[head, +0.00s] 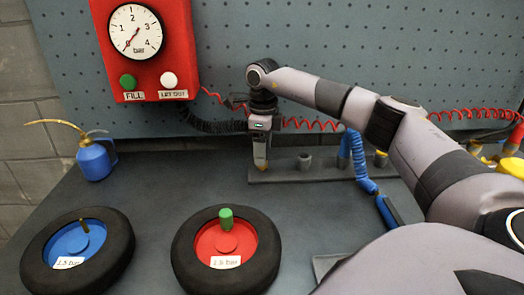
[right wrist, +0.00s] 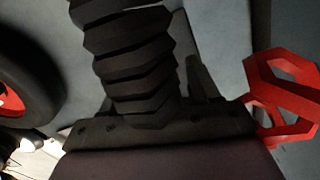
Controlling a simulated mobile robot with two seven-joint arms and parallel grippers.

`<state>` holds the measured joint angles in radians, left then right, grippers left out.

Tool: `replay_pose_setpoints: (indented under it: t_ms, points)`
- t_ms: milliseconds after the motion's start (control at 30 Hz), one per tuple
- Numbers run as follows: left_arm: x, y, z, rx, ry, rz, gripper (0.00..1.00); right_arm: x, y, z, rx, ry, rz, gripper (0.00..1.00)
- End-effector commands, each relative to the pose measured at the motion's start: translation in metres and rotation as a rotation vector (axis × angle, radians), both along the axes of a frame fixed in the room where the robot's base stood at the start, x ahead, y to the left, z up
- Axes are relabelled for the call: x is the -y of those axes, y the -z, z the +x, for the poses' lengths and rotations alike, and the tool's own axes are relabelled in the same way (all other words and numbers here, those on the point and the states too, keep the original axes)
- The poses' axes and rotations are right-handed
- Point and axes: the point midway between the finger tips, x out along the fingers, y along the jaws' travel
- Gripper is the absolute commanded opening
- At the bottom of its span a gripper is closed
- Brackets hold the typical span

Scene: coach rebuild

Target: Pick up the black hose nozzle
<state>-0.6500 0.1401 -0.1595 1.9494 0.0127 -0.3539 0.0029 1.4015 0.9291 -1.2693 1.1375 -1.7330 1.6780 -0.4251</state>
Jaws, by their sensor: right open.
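The black coiled hose (head: 215,122) runs along the back board to my right gripper (head: 260,160). The gripper points down over the left end of the dark nozzle rack (head: 330,174). It is open. The black nozzle itself cannot be told apart in the head view; the gripper covers that end of the rack. In the right wrist view, thick black hose coils (right wrist: 130,60) fill the middle, close to the camera, and hide much of what lies between the fingers. My left gripper is not in view.
A blue coiled hose (head: 359,162) and a yellow-topped piece (head: 380,158) stand along the rack, with an empty-looking grey holder (head: 303,161) between. A red coiled hose (head: 308,125) hangs behind. Two wheels (head: 188,262) (head: 118,258) lie in front; a blue oil can (head: 94,160) stands left.

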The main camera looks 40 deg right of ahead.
Motion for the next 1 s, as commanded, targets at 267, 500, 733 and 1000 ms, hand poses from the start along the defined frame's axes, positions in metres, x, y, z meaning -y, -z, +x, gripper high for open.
replay_pose_setpoints:
  t_ms: [267, 500, 733, 1000]
  points:
    - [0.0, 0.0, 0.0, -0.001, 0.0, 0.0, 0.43, 0.0, 0.014, 0.0, 0.0, 0.0, 0.0, 0.61]
    - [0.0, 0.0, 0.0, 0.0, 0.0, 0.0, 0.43, 0.0, 0.013, 0.0, 0.0, 0.0, 0.0, 0.16]
    - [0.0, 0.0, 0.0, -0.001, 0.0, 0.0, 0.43, 0.0, 0.013, 0.0, 0.001, 0.0, 0.0, 0.0]
    - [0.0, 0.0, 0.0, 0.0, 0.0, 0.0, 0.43, 0.0, 0.004, 0.001, 0.004, 0.0, 0.001, 0.0]
